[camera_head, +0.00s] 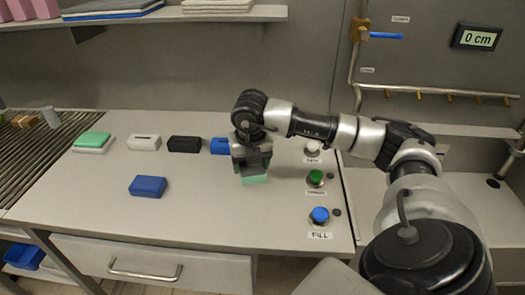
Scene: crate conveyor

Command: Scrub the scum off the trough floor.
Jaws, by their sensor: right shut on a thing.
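My right gripper (252,163), its arm reaching in from the right, points down over the right part of the grey worktop. It is shut on a green block-like thing (255,180), probably a scrubbing pad, which shows just below the fingers. I cannot tell whether this pad touches the worktop. What looks like the trough (365,205) lies to the right of the worktop, partly hidden behind my arm. I cannot make out scum on the part of its floor that shows. My left gripper is not in view.
A green-and-white pad (93,139), a white block (143,142), a black block (184,144) and a blue block (148,186) lie on the worktop. Green (315,178) and blue (320,215) buttons stand near its right edge. A wall display (477,38) reads 0 cm.

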